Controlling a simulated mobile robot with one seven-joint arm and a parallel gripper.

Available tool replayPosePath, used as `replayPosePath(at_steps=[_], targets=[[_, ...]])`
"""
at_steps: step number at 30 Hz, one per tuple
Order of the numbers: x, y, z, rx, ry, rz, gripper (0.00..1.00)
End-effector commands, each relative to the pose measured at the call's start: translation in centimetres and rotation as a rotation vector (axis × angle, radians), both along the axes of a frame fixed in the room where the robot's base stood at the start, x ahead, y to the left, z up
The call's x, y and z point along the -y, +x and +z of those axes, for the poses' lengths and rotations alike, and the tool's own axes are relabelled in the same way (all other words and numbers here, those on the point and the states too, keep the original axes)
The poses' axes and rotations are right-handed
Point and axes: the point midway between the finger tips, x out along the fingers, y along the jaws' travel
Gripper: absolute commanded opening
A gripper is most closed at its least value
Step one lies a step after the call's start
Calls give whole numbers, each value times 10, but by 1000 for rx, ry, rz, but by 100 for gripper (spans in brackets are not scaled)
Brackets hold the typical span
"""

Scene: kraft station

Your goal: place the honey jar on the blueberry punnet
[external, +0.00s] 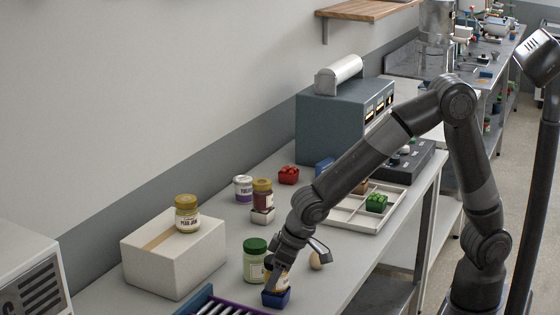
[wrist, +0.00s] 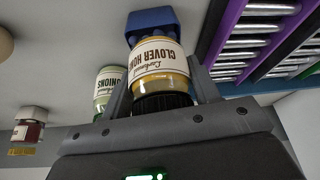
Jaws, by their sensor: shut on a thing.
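The honey jar (wrist: 160,62), with a black lid and a white "Clover Honey" label, is between the fingers of my gripper (wrist: 161,90), which is shut on it near the lid end. The blueberry punnet (wrist: 151,22), a small dark blue tub, is right at the jar's base in the wrist view. In the external view my gripper (external: 277,274) points down over the blue punnet (external: 276,299) at the bench's front. The jar is mostly hidden there by the gripper. I cannot tell whether the jar touches the punnet.
A green-lidded onions jar (external: 255,262) stands close to the left of my gripper. A purple and blue rack with metal rods (external: 225,306) lies in front. A pear jam jar (external: 187,215) stands on a cardboard box (external: 172,262). A pale tray (external: 345,210) is farther back.

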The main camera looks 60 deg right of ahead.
Motion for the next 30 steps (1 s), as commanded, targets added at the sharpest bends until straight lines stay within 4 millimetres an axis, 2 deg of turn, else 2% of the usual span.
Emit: replayPosePath(at_steps=[9,10,18,26,30], targets=[[0,1,-2,3,2,0,22],[0,0,-3,2,1,0,56],[0,0,-2,2,1,0,77],[0,0,0,2,2,-1,77],[1,-3,12,4,3,0,77]])
